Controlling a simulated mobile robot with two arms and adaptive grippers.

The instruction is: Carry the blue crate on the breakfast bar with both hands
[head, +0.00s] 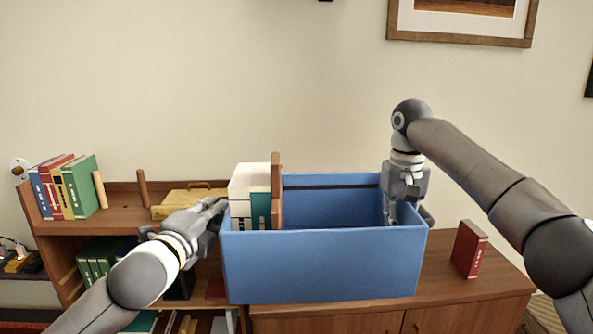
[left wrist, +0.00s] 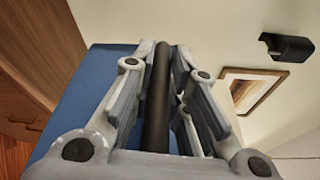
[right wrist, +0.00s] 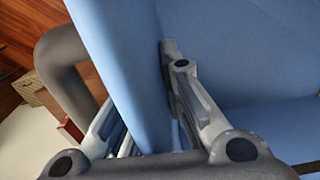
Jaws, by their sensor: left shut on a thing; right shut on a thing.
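The blue crate (head: 320,265) is in the middle of the head view, open side up and roughly level. My left gripper (head: 217,208) is at its left side, shut on a black bar-like handle (left wrist: 157,95) that shows between the fingers in the left wrist view. My right gripper (head: 398,212) comes down on the right side, shut on the crate's right wall (right wrist: 135,80), one finger inside and one outside. A dark handle loop (right wrist: 65,55) stands outside that wall. The crate's underside is hidden; I cannot tell whether it touches the cabinet.
A red book (head: 469,249) stands right on the wooden cabinet (head: 480,290). A bookcase (head: 115,222) with books and a yellow case (head: 185,200) is left.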

